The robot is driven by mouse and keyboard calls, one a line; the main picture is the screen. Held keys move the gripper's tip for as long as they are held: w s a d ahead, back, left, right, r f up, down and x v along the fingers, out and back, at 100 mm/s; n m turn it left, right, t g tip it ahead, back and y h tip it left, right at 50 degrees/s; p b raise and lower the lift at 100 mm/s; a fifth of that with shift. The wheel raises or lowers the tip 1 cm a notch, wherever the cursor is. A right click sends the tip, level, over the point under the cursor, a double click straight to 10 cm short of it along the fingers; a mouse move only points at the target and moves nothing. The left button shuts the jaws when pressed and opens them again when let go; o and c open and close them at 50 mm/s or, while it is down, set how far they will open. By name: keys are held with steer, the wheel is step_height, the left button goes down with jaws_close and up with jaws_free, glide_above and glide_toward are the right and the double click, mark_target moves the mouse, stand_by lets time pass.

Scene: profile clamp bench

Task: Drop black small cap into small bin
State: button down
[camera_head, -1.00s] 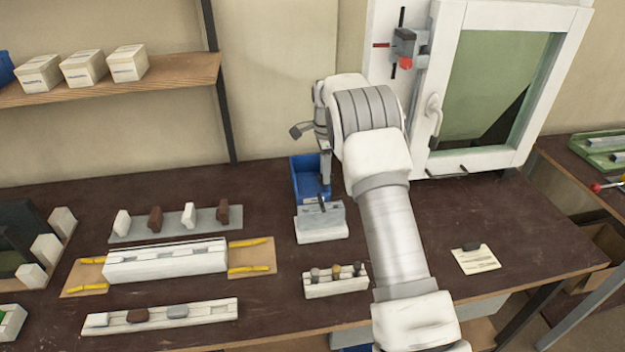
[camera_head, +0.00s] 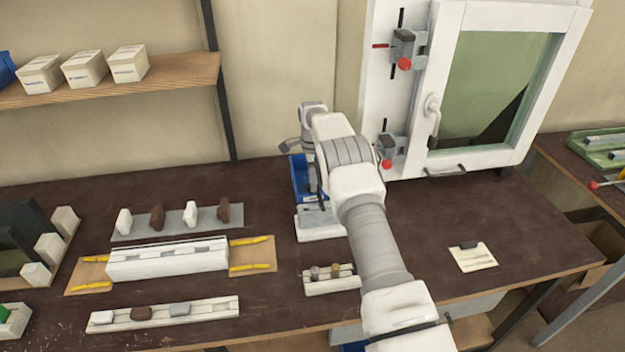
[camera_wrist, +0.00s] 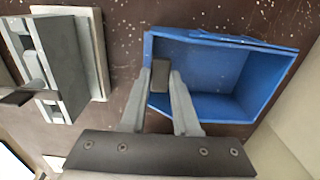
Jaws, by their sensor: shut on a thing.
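The black small cap (camera_wrist: 160,75) is held between the fingertips of my gripper (camera_wrist: 160,84) in the wrist view. The small bin (camera_wrist: 215,72) is blue and open. The cap shows over the bin's left part, near its left wall; its height above the bin floor is hard to tell. In the head view the blue bin (camera_head: 298,180) is partly hidden behind my arm, and the cap and fingertips are hidden there.
A grey clamp block on a pale base (camera_head: 318,228) stands just in front of the bin; it also shows at the left in the wrist view (camera_wrist: 75,65). A pale holder with small knobs (camera_head: 325,285) lies nearer. A white window frame (camera_head: 450,100) stands behind right.

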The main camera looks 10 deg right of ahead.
steer(key=shift+f+b, duration=0.6)
steer(key=shift+b, duration=0.05)
steer(key=c, duration=0.7)
jaws_free()
steer(key=shift+s+f, duration=0.1)
steer(key=shift+o, duration=0.2)
